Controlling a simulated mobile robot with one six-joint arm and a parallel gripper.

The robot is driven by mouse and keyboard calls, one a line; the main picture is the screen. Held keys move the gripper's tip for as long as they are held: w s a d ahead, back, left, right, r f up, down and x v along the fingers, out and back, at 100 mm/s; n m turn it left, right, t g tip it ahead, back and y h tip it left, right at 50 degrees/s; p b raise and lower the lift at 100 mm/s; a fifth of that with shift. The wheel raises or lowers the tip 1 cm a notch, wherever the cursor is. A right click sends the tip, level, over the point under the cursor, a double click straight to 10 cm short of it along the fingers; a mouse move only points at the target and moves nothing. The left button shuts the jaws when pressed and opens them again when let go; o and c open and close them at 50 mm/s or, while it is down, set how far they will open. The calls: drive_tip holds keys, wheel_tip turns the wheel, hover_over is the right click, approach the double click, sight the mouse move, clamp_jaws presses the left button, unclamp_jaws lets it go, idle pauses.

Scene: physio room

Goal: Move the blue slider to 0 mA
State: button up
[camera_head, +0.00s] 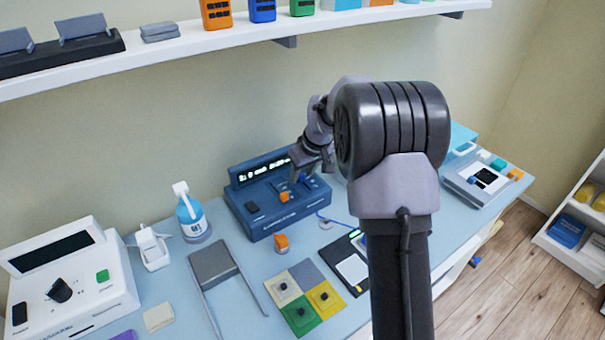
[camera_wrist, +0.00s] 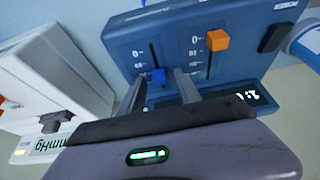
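The blue device (camera_head: 262,218) stands on the table against the wall, with a lit display. Its blue slider (camera_wrist: 158,75) shows in the wrist view, at the lower end of its slot in that picture, away from the "0" mark near the upper part. An orange slider (camera_wrist: 217,40) sits in the neighbouring slot, also in the head view (camera_head: 285,197). My gripper (camera_wrist: 159,81) is open, its fingers apart on either side of the blue slider. Whether either finger touches the knob I cannot tell. In the head view my gripper (camera_head: 308,166) is over the device's right part.
A white device (camera_wrist: 50,85) stands close beside the blue one in the wrist view. A spray bottle (camera_head: 191,215) stands left of the blue device in the head view. A small orange block (camera_head: 281,242) and colored squares (camera_head: 323,299) lie in front. A shelf (camera_head: 210,42) hangs above.

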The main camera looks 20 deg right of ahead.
clamp_jaws()
idle(1.4)
